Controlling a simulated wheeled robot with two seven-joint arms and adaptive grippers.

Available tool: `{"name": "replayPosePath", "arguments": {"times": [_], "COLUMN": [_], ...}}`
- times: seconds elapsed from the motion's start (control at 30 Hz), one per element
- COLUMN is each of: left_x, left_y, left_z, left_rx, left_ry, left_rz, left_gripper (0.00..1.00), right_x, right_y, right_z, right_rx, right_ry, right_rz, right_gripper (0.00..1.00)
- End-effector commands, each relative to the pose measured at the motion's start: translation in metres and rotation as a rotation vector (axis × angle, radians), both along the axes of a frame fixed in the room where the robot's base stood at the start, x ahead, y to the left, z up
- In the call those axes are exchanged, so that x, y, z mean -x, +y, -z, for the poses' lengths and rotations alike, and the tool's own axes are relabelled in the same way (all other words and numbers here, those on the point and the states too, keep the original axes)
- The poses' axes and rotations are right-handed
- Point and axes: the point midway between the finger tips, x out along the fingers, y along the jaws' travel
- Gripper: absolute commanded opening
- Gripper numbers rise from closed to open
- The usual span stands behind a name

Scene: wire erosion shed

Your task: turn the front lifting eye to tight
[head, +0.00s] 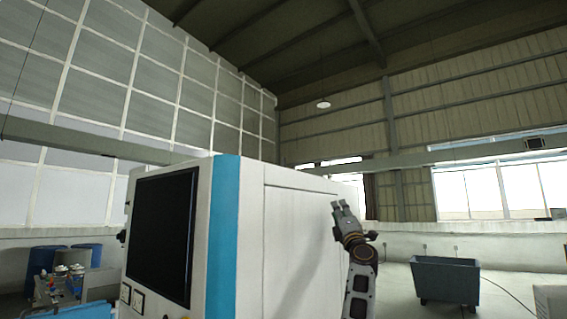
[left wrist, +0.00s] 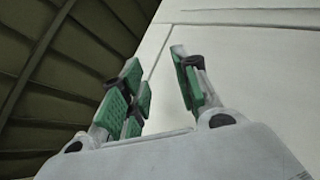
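The white machine cabinet (head: 290,235) with a blue corner strip and a dark screen (head: 160,237) fills the middle of the head view. I cannot make out the front lifting eye in either view. The pale cabinet panel (left wrist: 235,65) lies beyond the fingers.
A dark teal bin (head: 446,281) stands on the floor to the right. Blue drums (head: 86,253) and a cluttered bench (head: 62,290) are at the lower left. The floor between the cabinet and the bin looks clear. The space above the cabinet is open.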

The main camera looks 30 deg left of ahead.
Motion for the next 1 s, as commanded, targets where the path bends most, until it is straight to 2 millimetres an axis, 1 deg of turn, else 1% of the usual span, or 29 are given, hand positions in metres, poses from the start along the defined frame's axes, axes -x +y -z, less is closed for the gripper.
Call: {"name": "replayPosePath", "arguments": {"times": [0.03,0.1,0.3,0.4,0.6,0.77,0.9,1.0], "left_x": [0.01,0.023,0.058,0.074,0.109,0.137,0.166,0.186], "left_y": [0.004,0.009,0.022,0.029,0.041,0.052,0.064,0.074], "left_z": [-0.02,-0.042,-0.096,-0.118,-0.158,-0.186,-0.207,-0.216], "left_rx": [0.033,0.078,0.196,0.25,0.367,0.476,0.611,0.75], "left_ry": [-0.034,-0.074,-0.175,-0.22,-0.306,-0.372,-0.434,-0.474], "left_rz": [0.004,0.01,0.034,0.048,0.08,0.112,0.151,0.189], "left_gripper": [0.31,0.31,0.31,0.31,0.31,0.31,0.31,0.31], "right_x": [0.0,0.0,0.0,0.0,0.0,0.0,0.0,0.0], "right_y": [0.0,0.0,0.0,0.0,0.0,0.0,0.0,0.0], "right_z": [0.001,0.001,0.002,0.003,0.004,0.005,0.006,0.007], "right_rx": [0.0,0.0,0.0,0.0,0.0,0.0,0.0,0.0], "right_ry": [0.0,0.0,0.0,0.0,0.0,0.0,0.0,0.0], "right_rz": [0.0,0.0,0.0,0.0,0.0,0.0,0.0,0.0], "right_gripper": [0.4,0.4,0.4,0.4,0.4,0.4,0.4,0.4]}}
